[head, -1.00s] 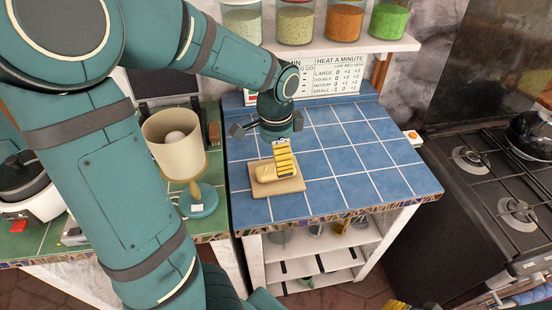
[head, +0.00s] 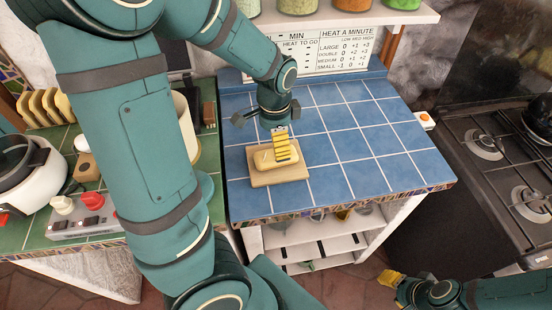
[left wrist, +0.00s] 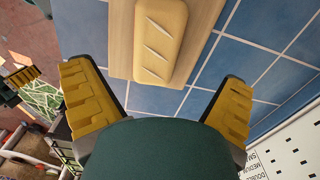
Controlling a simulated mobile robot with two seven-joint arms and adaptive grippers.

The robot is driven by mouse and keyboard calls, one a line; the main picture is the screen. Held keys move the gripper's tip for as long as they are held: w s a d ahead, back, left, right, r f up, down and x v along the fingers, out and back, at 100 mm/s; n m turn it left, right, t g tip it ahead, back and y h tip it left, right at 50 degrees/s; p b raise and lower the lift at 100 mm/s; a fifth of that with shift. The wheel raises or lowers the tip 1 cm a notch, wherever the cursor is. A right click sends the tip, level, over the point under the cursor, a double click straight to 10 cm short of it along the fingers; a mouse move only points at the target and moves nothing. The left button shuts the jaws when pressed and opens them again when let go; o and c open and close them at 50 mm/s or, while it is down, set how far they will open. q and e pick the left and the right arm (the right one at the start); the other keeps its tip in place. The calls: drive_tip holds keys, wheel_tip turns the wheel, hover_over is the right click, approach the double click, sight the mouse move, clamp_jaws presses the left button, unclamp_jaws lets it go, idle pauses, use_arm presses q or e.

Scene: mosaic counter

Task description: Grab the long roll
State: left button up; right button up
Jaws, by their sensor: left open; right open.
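The long roll (head: 265,158) is a pale golden loaf with slashes across its top. It lies on a wooden board (head: 290,175) on the blue tiled counter. My left gripper (head: 262,135) is open just above the roll, and one yellow finger hides part of it in the head view. In the left wrist view the roll (left wrist: 160,40) lies ahead, between the lines of the two spread yellow fingers (left wrist: 158,100), and the jaws are empty. My right gripper (head: 405,281) is open and empty at the lower right, low in front of the counter.
A stove (head: 495,155) stands right of the counter. A shelf with jars (head: 298,5) is above the back. On the left are a green tiled counter (head: 30,235), a lamp partly behind my arm, and a red-knobbed appliance (head: 85,215). Blue tiles right of the board are clear.

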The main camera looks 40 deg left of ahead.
use_arm(q)
drive_tip(key=shift+s+d+f+b, duration=0.1)
drive_tip(key=shift+f+b, duration=0.4)
drive_tip(key=shift+f, duration=1)
drive_tip(key=shift+d+f+b, duration=0.1)
drive_tip(key=shift+f+b, duration=0.4)
drive_tip(key=shift+f, duration=0.95)
drive_tip(key=c, duration=0.8)
